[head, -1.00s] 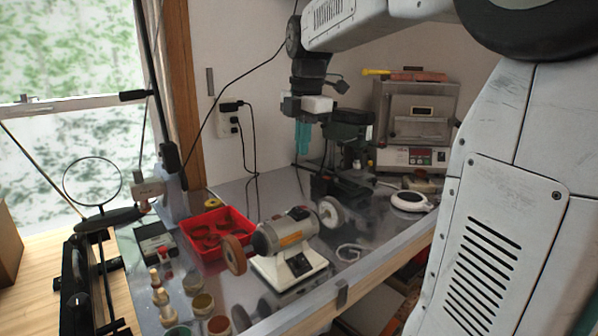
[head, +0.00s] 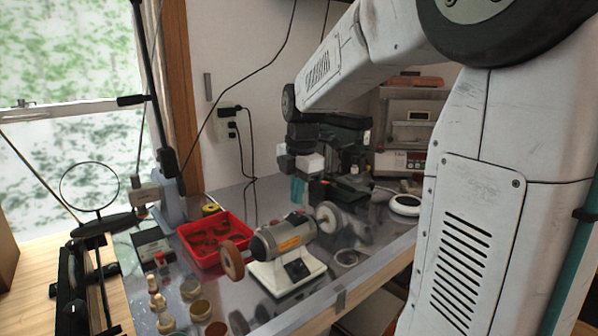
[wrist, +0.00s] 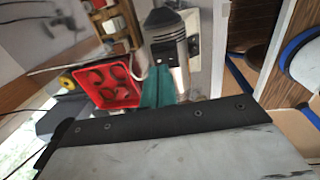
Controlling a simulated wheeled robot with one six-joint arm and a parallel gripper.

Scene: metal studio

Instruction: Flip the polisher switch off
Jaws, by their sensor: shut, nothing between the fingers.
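The polisher (head: 284,238) is a grey motor with an orange label, a brown wheel at its left end and a pale wheel at its right. It stands on a cream base (head: 262,275) with a dark switch plate (head: 297,269) on its front; I cannot tell which way the switch is set. My gripper (head: 297,190) has teal fingers, shut and empty, above and behind the polisher, apart from it in the head view. In the wrist view the fingers (wrist: 158,88) point toward the polisher (wrist: 165,32), and its base (wrist: 192,28) shows to the right.
A red tray (head: 238,256) of dark rings lies behind left of the polisher. Small jars (head: 200,310) and pale figures stand at the front left. A dark machine (head: 350,140) and a small furnace (head: 410,125) stand behind my arm. A white ring-shaped item (head: 405,205) lies at right.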

